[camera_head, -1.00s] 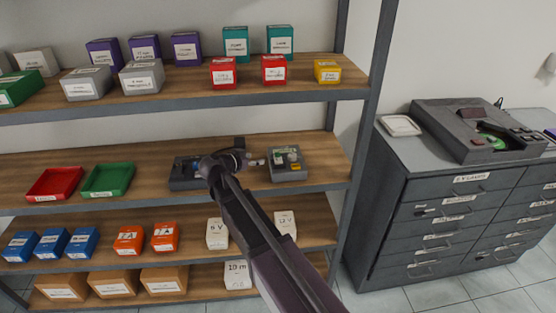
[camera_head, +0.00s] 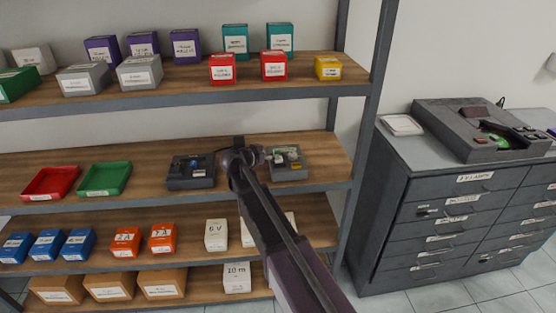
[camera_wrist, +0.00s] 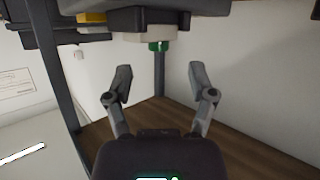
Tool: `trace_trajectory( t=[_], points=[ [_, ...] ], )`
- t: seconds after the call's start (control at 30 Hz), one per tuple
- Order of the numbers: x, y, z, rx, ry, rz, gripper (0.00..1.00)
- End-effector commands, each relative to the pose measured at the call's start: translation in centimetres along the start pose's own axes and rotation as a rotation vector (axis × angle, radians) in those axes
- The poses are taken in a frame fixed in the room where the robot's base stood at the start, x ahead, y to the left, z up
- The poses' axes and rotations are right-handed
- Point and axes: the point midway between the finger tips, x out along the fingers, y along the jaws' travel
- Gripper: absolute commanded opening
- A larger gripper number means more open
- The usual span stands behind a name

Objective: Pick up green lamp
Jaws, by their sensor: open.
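In the wrist view, a small green lamp (camera_wrist: 158,46) shows beyond my fingertips, roughly centred between them, against a pale block (camera_wrist: 145,33). My gripper (camera_wrist: 160,76) is open and empty, with its two fingers spread apart and not touching the lamp. In the head view my gripper (camera_head: 259,156) is over the middle shelf, at the left side of a grey device (camera_head: 288,173) with a green and yellowish top. My gripper partly hides this device, and I cannot single out the lamp there.
A second dark device (camera_head: 190,178) stands left of my gripper. Red (camera_head: 52,183) and green (camera_head: 104,179) trays sit farther left on this middle shelf (camera_head: 140,200). The boxed upper shelf (camera_head: 200,87) is overhead. A metal post (camera_head: 365,120) and drawer cabinet (camera_head: 450,215) are to the right.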

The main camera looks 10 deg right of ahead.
Motion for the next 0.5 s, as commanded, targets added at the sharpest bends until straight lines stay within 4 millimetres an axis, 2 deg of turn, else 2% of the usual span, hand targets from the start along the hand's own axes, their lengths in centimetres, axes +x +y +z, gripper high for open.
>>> trace_trajectory(
  t=[0.27, 0.5],
  points=[
    [0.1, 0.0, 0.0, 0.0, 0.0, 0.0, 0.72],
    [2.2, 0.0, 0.1, 0.0, 0.0, 0.001, 0.72]
  ],
)
